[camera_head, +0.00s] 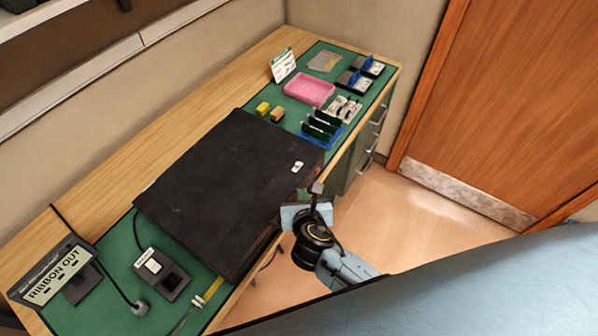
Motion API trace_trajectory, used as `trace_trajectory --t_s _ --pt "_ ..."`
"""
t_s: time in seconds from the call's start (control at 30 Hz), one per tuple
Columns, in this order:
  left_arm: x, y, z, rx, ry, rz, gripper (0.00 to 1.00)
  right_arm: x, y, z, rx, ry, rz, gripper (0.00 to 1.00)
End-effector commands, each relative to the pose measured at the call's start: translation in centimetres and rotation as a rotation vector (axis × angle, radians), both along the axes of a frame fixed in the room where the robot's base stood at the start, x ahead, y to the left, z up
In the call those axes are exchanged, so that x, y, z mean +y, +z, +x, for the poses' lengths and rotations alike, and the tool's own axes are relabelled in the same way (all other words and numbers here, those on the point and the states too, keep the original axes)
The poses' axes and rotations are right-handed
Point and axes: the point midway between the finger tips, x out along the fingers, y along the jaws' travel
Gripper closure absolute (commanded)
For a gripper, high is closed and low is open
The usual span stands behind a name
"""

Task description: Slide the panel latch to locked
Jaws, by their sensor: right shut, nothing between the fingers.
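A large black panel (215,185) lies across the middle of the bench. A small white fitting (297,167) sits near its right corner; it looks like the latch, but it is too small to tell its position. My right gripper (318,188) is shut and empty. In the picture it is just below and right of the white fitting, by the panel's near right edge, and seems apart from it. My left gripper is out of view.
A pink tray (309,90), a blue rack (322,129) and small yellow blocks (263,108) stand beyond the panel. A "RIBBON OUT" sign (58,277) and a black device (161,273) stand at the left. Open floor (415,225) lies right of the bench, before a wooden door (510,100).

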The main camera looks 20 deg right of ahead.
Motion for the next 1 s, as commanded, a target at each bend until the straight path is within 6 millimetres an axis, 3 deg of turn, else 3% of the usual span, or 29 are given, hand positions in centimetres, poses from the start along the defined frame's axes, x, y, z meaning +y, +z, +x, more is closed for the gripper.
trace_trajectory --t_s 0.33,0.5,0.7,1.0 --pt "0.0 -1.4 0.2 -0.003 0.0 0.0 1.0 -1.3 -3.6 5.8 0.001 -0.001 0.002 1.0" --pt "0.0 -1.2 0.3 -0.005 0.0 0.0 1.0 -1.9 -3.3 8.3 0.0 -0.001 0.003 1.0" --pt "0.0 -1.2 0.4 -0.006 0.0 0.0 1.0 -2.2 -3.3 9.4 0.001 -0.001 0.002 1.0" --pt "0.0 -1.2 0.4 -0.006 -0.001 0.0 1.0 -2.2 -3.3 9.4 0.0 0.0 0.002 1.0"
